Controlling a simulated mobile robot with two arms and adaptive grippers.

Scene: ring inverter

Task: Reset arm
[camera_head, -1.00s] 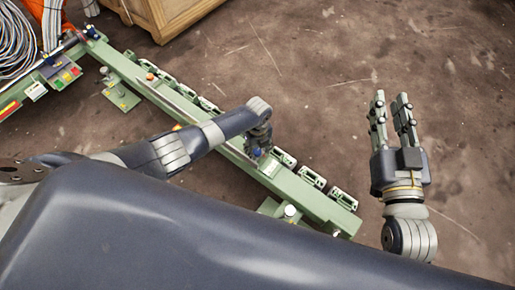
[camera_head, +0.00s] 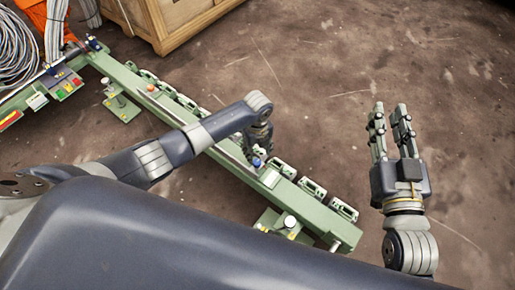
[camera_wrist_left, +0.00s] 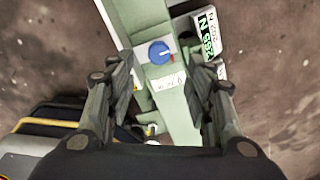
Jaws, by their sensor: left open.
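My left gripper (camera_head: 259,148) is over the green rail (camera_head: 225,145), its arm reaching in from the left. In the left wrist view its two fingers (camera_wrist_left: 160,68) are spread apart with nothing between them that they grip. A round blue knob (camera_wrist_left: 159,52) on the rail shows between and just beyond the fingertips; it also shows below the gripper in the head view (camera_head: 257,163). A white label (camera_wrist_left: 167,82) lies beside the knob. My right gripper (camera_head: 390,115) is to the right of the rail, pointing up in the picture, fingers apart and empty.
Several green bracket-like parts (camera_head: 312,188) line the rail's far side. A wooden crate (camera_head: 175,18), a coil of grey cable (camera_head: 25,48) and a control panel with coloured buttons (camera_head: 66,84) are at the upper left. The brown floor (camera_head: 400,60) at right is clear.

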